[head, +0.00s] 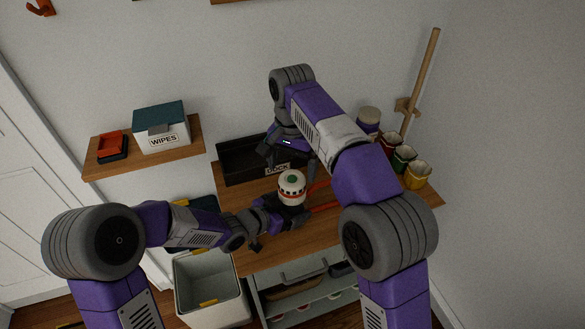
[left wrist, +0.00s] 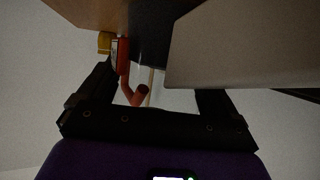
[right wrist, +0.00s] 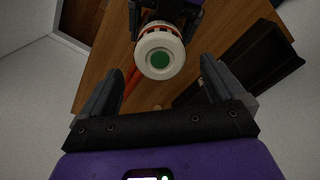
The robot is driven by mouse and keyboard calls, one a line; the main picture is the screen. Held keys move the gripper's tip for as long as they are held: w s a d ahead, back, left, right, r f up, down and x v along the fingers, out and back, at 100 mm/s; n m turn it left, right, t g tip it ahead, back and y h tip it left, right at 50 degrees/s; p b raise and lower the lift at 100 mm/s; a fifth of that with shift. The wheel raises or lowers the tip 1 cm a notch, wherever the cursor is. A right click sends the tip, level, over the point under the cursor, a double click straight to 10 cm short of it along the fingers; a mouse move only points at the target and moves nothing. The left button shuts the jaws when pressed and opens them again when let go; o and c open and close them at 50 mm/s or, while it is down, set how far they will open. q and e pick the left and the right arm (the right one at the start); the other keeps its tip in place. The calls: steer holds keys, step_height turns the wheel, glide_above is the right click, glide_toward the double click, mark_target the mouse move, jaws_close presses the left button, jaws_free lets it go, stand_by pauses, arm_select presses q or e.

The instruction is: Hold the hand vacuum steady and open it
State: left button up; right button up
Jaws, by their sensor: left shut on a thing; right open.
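The hand vacuum (head: 291,184) is above the wooden worktop, with a white round end, a green disc on top and a red slotted band. In the right wrist view its white end (right wrist: 160,57) faces the camera. My left gripper (head: 282,213) is shut on the vacuum's dark body, coming from the left. In the left wrist view a red bent part (left wrist: 131,85) shows between the fingers. My right gripper (head: 280,150) is open and empty, above and behind the vacuum. In the right wrist view its fingers (right wrist: 162,78) are spread, with the white end beyond them.
A black dock tray (head: 237,165) lies on the worktop (head: 240,202) behind the vacuum. Several coloured cups (head: 416,174) stand at the right, near a wooden pole (head: 420,82). A wipes box (head: 162,128) sits on the left shelf. A white bin (head: 207,285) stands below.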

mark_target(292, 178)
step_height(292, 178, down, 8)
steer(key=shift+r, duration=0.15)
stand_by(0.3)
steer(key=c, duration=1.1)
steer(key=shift+o, duration=0.2)
steer(key=n, duration=0.3)
steer(key=o, duration=1.1)
steer(key=shift+o, duration=0.2)
steer(key=shift+r, duration=0.1)
